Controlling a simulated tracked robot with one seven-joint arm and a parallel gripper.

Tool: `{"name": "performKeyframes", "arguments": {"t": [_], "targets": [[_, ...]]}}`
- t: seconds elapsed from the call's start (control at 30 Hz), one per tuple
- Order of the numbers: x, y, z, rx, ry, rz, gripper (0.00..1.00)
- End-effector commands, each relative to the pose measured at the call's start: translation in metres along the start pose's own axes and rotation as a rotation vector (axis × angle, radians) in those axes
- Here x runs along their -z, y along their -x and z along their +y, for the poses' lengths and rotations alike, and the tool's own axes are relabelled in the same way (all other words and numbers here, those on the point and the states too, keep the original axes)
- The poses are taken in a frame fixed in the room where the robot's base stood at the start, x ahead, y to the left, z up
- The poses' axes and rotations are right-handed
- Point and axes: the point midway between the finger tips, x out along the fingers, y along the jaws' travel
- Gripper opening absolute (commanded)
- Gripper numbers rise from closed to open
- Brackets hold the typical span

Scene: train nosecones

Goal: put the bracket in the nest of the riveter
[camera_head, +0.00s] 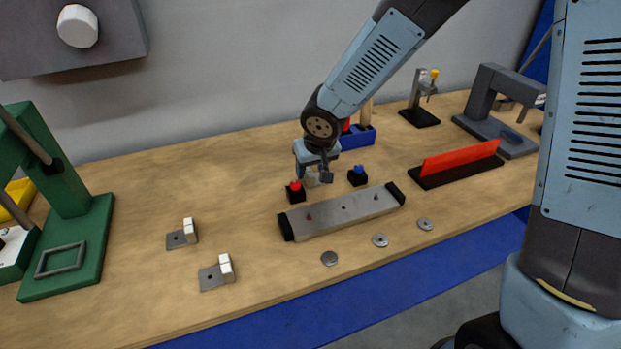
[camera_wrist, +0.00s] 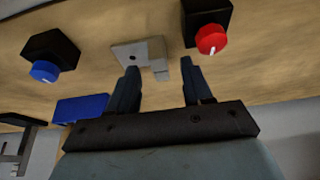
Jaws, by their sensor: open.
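A small grey bracket (camera_wrist: 128,53) with a hole in its plate and an upright tab lies on the bench in the wrist view, just beyond my fingertips. It is partly hidden behind my gripper in the head view (camera_head: 312,179). My gripper (camera_wrist: 161,70) is open and empty, with its fingers pointing at the bracket; it hangs low over the bench in the head view (camera_head: 318,174). A green machine (camera_head: 70,215) at the far left, which looks like the riveter, has a grey rectangular frame (camera_head: 44,262) on its base, apparently the nest.
Red-topped (camera_head: 295,192) and blue-topped (camera_head: 357,176) black blocks flank the bracket closely. A long grey bar (camera_head: 343,210) lies in front. Two white-tabbed plates (camera_head: 181,238) (camera_head: 213,276) and several discs (camera_head: 330,258) lie nearer the front edge. The bench's left-middle is mostly clear.

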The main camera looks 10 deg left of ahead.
Motion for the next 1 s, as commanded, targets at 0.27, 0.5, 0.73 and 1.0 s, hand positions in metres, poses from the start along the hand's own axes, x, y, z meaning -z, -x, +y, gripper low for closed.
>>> {"name": "performKeyframes", "arguments": {"t": [0.27,0.5,0.73,1.0], "targets": [[0.000,-0.023,-0.001,0.000,0.001,-0.001,0.50],[0.000,-0.024,0.000,0.000,0.002,0.000,0.50],[0.000,-0.024,-0.001,0.000,0.002,0.000,0.31],[0.000,-0.024,-0.001,0.000,0.002,0.000,0.05]]}}
